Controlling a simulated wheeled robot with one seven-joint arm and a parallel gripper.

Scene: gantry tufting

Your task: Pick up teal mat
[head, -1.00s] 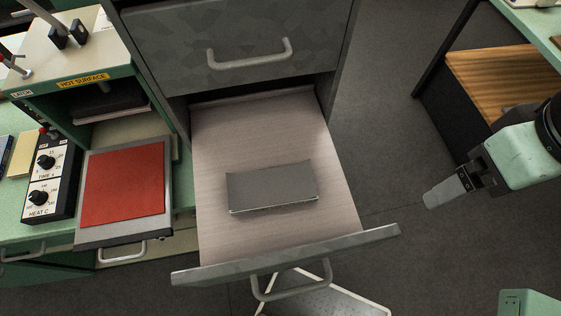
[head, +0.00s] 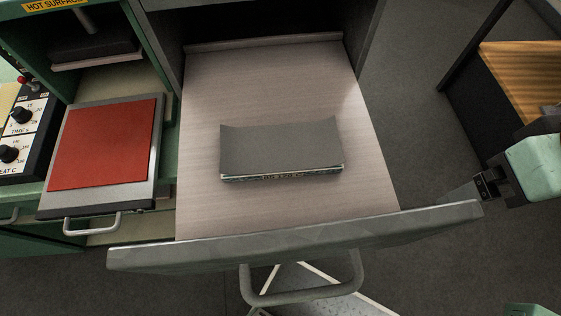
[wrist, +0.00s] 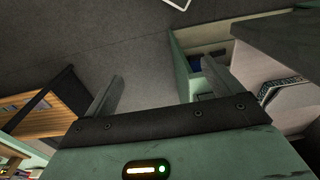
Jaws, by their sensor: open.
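No plainly teal mat shows. A dark grey flat piece (head: 281,146) lies in the open drawer (head: 210,85), on its pale floor. Its near edge shows thin coloured layers, some greenish, so several sheets may be stacked; what lies under the top is hidden. A patterned edge, likely of this stack (wrist: 285,85), also shows at the right of the wrist view. My gripper (wrist: 162,68) is open and empty, its two fingers apart over the floor.
A red mat (head: 105,143) lies on a pulled-out tray at left, beside a dial box (head: 20,135). A wooden shelf (head: 525,80) is at right. The floor between is clear.

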